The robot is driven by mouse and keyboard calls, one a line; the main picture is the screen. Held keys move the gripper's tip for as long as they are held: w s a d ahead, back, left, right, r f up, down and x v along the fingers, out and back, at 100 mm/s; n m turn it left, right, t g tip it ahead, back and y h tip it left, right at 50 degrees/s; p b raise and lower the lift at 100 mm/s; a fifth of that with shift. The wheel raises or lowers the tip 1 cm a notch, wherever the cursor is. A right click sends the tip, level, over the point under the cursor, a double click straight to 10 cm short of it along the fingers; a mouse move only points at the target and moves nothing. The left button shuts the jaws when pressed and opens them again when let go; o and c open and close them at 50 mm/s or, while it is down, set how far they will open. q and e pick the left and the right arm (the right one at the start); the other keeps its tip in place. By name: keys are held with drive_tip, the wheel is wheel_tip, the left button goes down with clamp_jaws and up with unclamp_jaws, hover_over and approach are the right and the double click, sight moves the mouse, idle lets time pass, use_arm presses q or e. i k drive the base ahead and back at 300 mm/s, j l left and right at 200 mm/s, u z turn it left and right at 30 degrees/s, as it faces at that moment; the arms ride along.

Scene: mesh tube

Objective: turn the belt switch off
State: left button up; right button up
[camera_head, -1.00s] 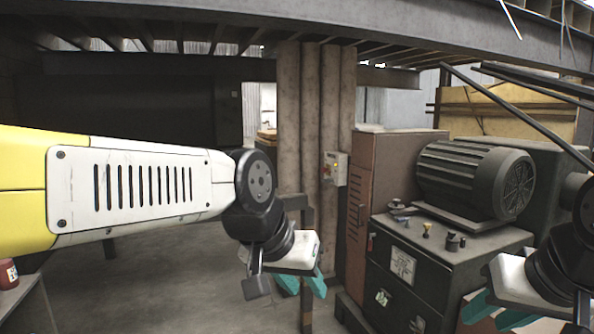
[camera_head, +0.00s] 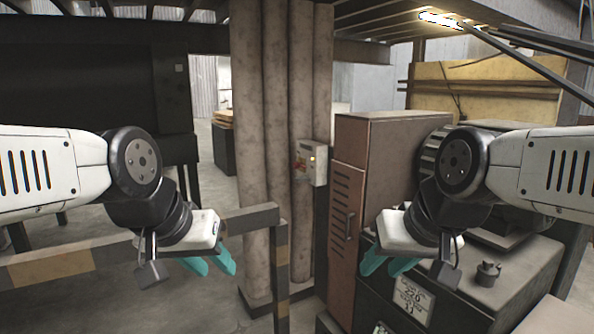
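A small pale switch box (camera_head: 311,162) is fixed to the right side of the ribbed column. It has a reddish-orange label and a small lit spot on its front; the switch's position is too small to tell. My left gripper (camera_head: 212,264) is in front of the column, lower and left of the box, with its teal fingers apart and nothing between them. My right gripper (camera_head: 387,265) is lower and right of the box, in front of the brown cabinet, its teal fingers also apart and empty. Neither gripper touches the box.
A striped barrier rail (camera_head: 245,219) with a post stands below the box, near my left gripper. The brown cabinet (camera_head: 345,215) stands right of the box. A dark machine bench (camera_head: 480,315) with a motor behind my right arm fills the right side.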

sight(296, 165)
drive_tip(key=i+j, duration=0.2)
drive_tip(key=j, duration=0.2)
drive_tip(key=i+j, duration=0.2)
drive_tip(key=j, duration=0.15)
drive_tip(key=i+j+u, duration=0.2)
drive_tip(key=i+j, duration=0.65)
drive_tip(key=i+l+u, duration=0.15)
drive_tip(key=i+l, duration=0.45)
drive_tip(key=i, duration=0.15)
drive_tip(key=i+l, duration=0.15)
drive_tip(key=l, duration=0.2)
